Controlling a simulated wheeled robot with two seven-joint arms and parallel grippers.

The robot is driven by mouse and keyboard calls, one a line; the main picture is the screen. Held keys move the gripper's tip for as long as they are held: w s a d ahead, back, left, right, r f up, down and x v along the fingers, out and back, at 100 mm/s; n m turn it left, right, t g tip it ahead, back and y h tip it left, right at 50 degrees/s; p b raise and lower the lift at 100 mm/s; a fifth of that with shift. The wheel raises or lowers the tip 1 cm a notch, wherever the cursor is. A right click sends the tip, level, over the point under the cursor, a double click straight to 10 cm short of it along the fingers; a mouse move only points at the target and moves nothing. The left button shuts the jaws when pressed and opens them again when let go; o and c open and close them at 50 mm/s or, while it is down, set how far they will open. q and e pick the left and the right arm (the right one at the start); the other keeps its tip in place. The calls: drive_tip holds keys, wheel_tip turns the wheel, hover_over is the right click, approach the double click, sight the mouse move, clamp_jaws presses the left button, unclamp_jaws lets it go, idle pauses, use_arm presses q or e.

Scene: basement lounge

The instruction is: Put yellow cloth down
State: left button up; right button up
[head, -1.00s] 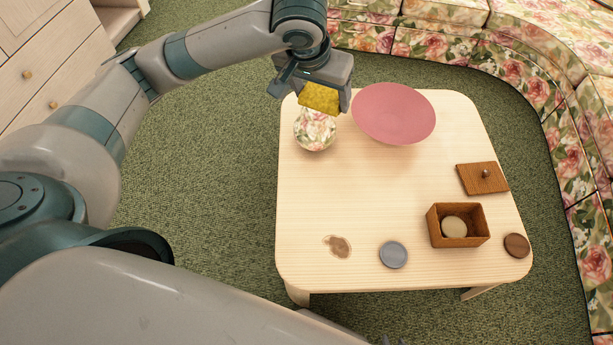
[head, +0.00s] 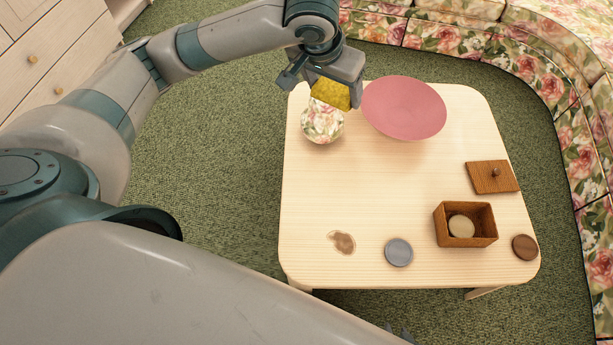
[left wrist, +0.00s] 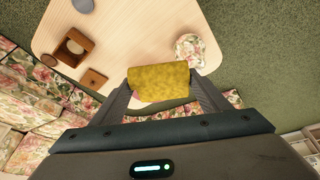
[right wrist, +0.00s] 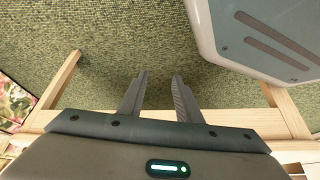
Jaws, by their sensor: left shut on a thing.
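The yellow cloth (head: 331,94) is held in my left gripper (head: 333,88) above the far left part of the table, over or close to the floral vase (head: 322,124). In the left wrist view the cloth (left wrist: 159,79) spans the gap between the fingers of my left gripper (left wrist: 162,90), which is shut on it. The pale wooden table (head: 390,195) lies below. My right gripper (right wrist: 155,88) shows in the right wrist view with its fingers apart and nothing between them, low down by the table frame.
The table's middle is clear.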

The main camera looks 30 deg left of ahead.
use_arm(q)
drive_tip(key=s+d+f+m+g+h+b, duration=0.1)
drive_tip(key=f+m+b, duration=0.4)
drive_tip(key=f, duration=1.3)
drive_tip(key=s+d+f+m+g+h+b, duration=0.1)
drive_tip(key=s+f+m+b, duration=0.3)
drive_tip(key=f+b, duration=0.6)
wheel_tip(320, 180, down, 8)
drive_tip(key=shift+s+f+m+h, duration=0.15)
drive_tip(key=shift+f+m+h, duration=0.05)
drive_tip(key=shift+m+h, duration=0.65)
use_arm(e)
drive_tip(key=w+a+r+t+y, duration=0.1)
drive_tip(key=a+r, duration=0.1)
drive_tip(key=r, duration=0.6)
drive_tip(key=w+a+r+t+y, duration=0.1)
drive_tip(key=a+r, duration=0.1)
drive_tip(key=r, duration=0.7)
drive_tip(key=shift+a, duration=0.35)
drive_tip(key=shift+w+f, duration=0.1)
drive_tip(key=shift+w, duration=0.05)
